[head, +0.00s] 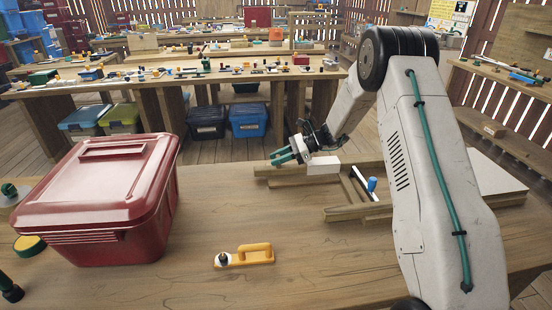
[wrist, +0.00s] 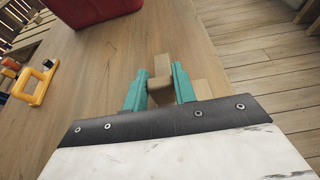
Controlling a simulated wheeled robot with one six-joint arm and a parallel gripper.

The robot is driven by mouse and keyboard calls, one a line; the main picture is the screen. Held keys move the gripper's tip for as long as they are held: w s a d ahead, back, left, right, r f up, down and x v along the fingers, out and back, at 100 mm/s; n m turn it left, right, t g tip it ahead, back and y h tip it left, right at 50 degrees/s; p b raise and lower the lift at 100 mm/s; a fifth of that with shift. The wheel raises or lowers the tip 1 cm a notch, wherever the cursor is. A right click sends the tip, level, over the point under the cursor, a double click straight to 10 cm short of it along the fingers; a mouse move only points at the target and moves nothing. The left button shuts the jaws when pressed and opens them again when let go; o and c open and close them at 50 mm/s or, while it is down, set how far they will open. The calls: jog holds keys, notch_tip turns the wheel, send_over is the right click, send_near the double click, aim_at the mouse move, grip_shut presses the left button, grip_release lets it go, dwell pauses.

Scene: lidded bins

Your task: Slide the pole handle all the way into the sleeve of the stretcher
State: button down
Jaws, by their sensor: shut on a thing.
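My gripper (head: 281,156) has teal fingers and is at the left end of the wooden stretcher frame (head: 350,213) on the table. In the wrist view the fingers (wrist: 160,91) are shut on a square wooden piece, which appears to be the pole handle (wrist: 161,68). More wood (wrist: 207,89) shows just right of the right finger. In the head view wooden bars (head: 268,181) lie under and beside the gripper. I cannot tell which bar is the sleeve, or how far the handle is inside it; the fingers and wrist hide the joint.
A red lidded bin (head: 110,205) stands on the table at left. A yellow-orange handled tool (head: 252,256) lies at the front middle. A blue-topped item (head: 372,185) stands inside the frame. The table between bin and frame is clear. Another cluttered bench (head: 190,80) is behind.

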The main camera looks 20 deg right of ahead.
jog(key=shift+s+d, duration=0.2)
jog(key=shift+d, duration=0.9)
jog(key=shift+d, duration=0.35)
jog(key=shift+s+d, duration=0.25)
jog(key=shift+d, duration=0.85)
jog(key=shift+s+d, duration=0.25)
jog(key=shift+d, duration=0.85)
jog(key=c, duration=1.1)
grip_release()
jog(key=shift+o, duration=0.2)
jog(key=shift+d, duration=0.1)
jog(key=v, duration=0.7)
jog(key=shift+s+d+r, duration=0.15)
jog(key=shift+d, duration=0.15)
